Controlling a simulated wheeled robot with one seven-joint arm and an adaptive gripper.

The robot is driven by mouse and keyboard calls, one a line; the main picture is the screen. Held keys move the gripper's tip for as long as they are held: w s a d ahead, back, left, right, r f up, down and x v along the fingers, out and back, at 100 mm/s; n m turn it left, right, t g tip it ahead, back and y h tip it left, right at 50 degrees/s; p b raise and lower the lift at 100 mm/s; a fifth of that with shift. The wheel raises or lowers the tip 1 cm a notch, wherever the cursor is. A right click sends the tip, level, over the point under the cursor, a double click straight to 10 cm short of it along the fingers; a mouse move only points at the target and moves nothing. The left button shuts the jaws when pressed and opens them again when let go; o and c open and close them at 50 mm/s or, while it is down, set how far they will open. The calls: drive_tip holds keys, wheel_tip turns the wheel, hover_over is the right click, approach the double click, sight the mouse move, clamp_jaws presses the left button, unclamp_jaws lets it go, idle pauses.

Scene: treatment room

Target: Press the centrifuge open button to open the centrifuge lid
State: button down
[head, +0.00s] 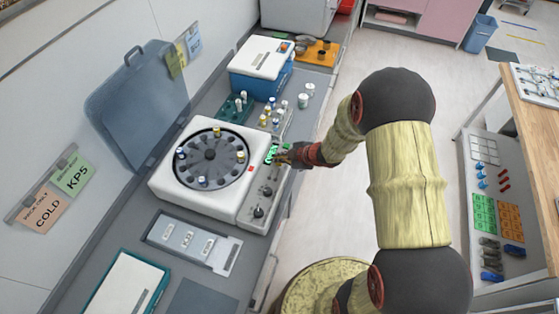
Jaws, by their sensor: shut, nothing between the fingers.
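The white centrifuge (168,183) stands on the bench left of centre. Its translucent blue-grey lid (130,110) is raised and leans back toward the wall. The dark round rotor (211,158) is exposed, with several capped tubes around its rim. The control panel (255,190) on its right side has a green display, dark knobs and a small red spot. My gripper (282,156) is shut and empty at the panel's far end, beside the green display. I cannot tell whether it touches the panel. The open button cannot be made out; the gripper may cover it.
A blue-and-white device (262,66) and a dark green tube rack (235,106) stand behind the centrifuge. Small vials (303,100) stand nearby. A grey tray (225,256) and a white-topped box (127,285) lie in front. Open floor is to the right, before a shelved table (535,110).

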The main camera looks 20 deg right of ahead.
sight(279, 164)
drive_tip(key=shift+r, duration=0.25)
wheel_tip(279, 164, up, 5)
drive_tip(key=p, duration=0.4)
drive_tip(key=shift+r+p, duration=0.1)
drive_tip(key=shift+p, duration=0.3)
idle(0.6)
